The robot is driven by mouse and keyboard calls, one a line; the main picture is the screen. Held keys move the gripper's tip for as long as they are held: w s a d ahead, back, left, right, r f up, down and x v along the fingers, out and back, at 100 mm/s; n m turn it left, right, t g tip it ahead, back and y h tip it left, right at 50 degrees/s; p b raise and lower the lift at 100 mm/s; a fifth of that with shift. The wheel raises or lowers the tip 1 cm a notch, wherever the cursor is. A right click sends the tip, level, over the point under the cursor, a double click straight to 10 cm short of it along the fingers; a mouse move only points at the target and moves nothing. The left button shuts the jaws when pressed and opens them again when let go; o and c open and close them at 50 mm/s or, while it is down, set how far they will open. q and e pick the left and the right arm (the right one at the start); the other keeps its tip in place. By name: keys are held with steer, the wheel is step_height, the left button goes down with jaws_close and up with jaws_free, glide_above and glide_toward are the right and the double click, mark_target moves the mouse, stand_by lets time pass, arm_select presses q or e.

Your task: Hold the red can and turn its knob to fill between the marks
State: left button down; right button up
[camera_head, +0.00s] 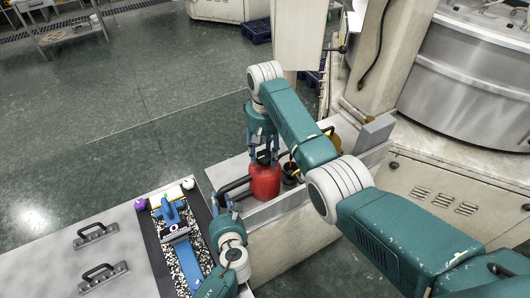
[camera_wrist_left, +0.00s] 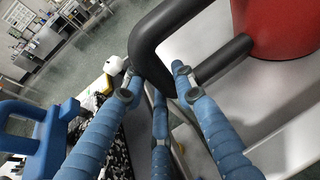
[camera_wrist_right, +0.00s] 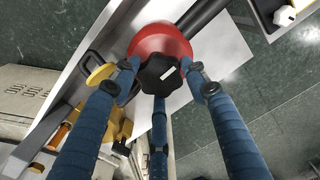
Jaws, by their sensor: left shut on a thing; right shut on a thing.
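The red can (camera_head: 265,181) stands upright on a pale ledge, and its body also shows in the left wrist view (camera_wrist_left: 277,25). Its long black handle (camera_wrist_left: 218,62) sticks out to the left. My left gripper (camera_head: 230,207) is shut on the handle, with its fingers on either side of it. My right gripper (camera_head: 264,157) comes from above and is shut on the black knob (camera_wrist_right: 158,74) on top of the can (camera_wrist_right: 158,38). The knob bears a short white line. I cannot make out any fill marks.
A dark tray (camera_head: 150,228) with blue tools and speckled lining lies left of my left gripper. A dark cup (camera_head: 291,177) and yellow parts (camera_wrist_right: 112,122) stand close beside the can. A grey block (camera_head: 375,133) is further right.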

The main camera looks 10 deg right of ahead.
mark_target(265, 155)
steer(key=shift+r, duration=0.1)
steer(key=o, duration=1.2)
step_height(265, 155, up, 12)
steer(key=shift+f, duration=0.1)
